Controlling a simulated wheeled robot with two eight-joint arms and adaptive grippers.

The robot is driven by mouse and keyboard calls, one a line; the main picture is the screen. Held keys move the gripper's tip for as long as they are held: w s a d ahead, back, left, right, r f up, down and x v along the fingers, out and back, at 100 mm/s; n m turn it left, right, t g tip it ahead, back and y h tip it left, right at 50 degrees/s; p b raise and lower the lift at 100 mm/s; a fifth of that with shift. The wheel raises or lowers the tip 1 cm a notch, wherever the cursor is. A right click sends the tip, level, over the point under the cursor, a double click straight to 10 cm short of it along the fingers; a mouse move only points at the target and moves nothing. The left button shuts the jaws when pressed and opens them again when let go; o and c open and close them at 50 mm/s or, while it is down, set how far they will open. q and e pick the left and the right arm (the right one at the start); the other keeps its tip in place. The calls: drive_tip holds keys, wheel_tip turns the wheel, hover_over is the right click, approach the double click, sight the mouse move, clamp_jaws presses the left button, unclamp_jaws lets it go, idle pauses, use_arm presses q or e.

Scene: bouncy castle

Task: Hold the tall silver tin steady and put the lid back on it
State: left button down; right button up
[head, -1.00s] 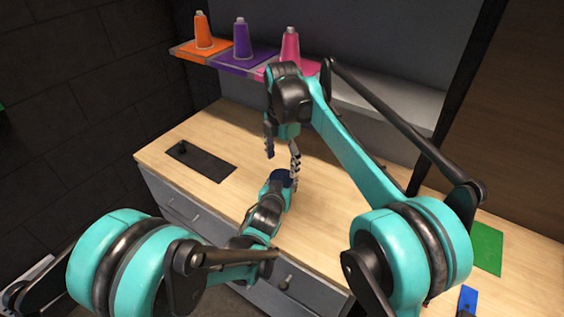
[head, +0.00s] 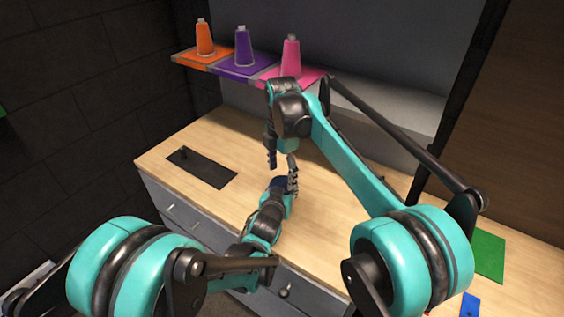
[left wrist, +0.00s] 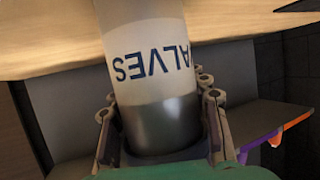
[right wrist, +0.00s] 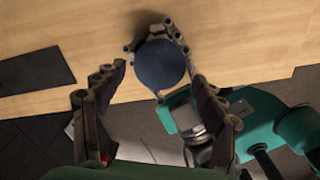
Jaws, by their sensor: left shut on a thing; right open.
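The tall tin (left wrist: 150,55) has a white label with blue letters and a silver end. It shows large in the left wrist view. My left gripper (left wrist: 158,112) is shut on it, with fingers on both sides. In the right wrist view a round dark blue disc (right wrist: 160,65), which looks like the lid, covers the top of the tin between the left fingers. How firmly it sits I cannot tell. In the head view the blue top (head: 280,184) shows just below my right gripper (head: 282,166). The right gripper is open and empty, its fingers apart above the disc.
A black mat (head: 202,169) with a small dark thing on it lies on the left of the wooden worktop (head: 325,215). A green mat (head: 488,253) lies at the right.

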drive_tip(key=shift+f, duration=1.35)
drive_tip(key=c, duration=1)
drive_tip(key=o, duration=1.3)
drive_tip(key=shift+c, duration=0.2)
drive_tip(key=shift+r, duration=0.1)
drive_tip(key=shift+r, duration=2.2)
